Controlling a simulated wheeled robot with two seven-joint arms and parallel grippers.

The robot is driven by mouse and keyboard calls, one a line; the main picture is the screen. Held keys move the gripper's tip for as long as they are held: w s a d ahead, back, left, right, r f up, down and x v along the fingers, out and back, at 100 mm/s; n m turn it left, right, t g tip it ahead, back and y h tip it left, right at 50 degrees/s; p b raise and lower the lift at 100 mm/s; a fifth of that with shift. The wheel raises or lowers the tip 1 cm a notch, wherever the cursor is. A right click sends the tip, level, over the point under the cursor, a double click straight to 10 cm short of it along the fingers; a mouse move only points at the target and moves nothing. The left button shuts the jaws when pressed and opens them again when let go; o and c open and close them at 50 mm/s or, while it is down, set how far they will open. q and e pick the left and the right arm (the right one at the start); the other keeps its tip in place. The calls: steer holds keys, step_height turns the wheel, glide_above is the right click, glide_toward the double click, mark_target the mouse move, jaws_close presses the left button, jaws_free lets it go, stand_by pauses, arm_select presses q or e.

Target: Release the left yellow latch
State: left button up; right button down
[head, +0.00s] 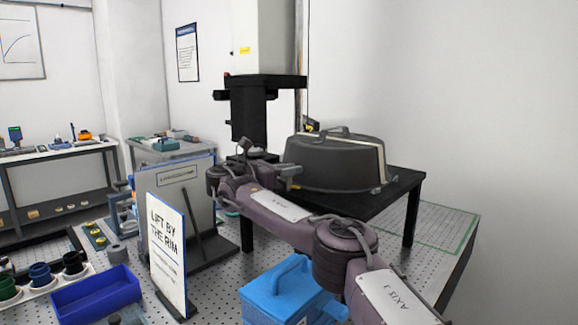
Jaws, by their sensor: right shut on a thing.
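A dark grey lidded case (335,160) with a top handle and a pale strap sits on a black stand (375,200). My right arm comes in from the lower right. Its gripper (290,177) is at the lower left side of the case, shut on what appears to be the left yellow latch. The latch itself is hidden at the jaws, and I cannot see whether it is fastened. A small yellow and black part (311,126) shows at the back left of the lid. My left gripper is not in view.
A black and white column (262,60) rises behind the case. A blue box (290,290) stands below my right arm. A "LIFT BY THE RIM" sign (167,250), a grey panel (180,210) and a blue bin (97,295) stand left on the perforated table.

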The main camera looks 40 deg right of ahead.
steer(key=shift+f, duration=0.1)
stand_by(0.3)
steer(key=c, duration=1.3)
jaws_free()
steer(key=shift+w+a+b, duration=0.25)
steer(key=shift+a+b, duration=0.1)
steer(key=shift+a, duration=0.9)
steer(key=shift+w+a+b, duration=0.2)
steer(key=shift+a+b, duration=0.1)
steer(key=shift+a, duration=1)
steer(key=shift+w+a+b, duration=0.25)
steer(key=shift+a+b, duration=0.1)
steer(key=shift+a, duration=0.9)
steer(key=shift+o, duration=0.5)
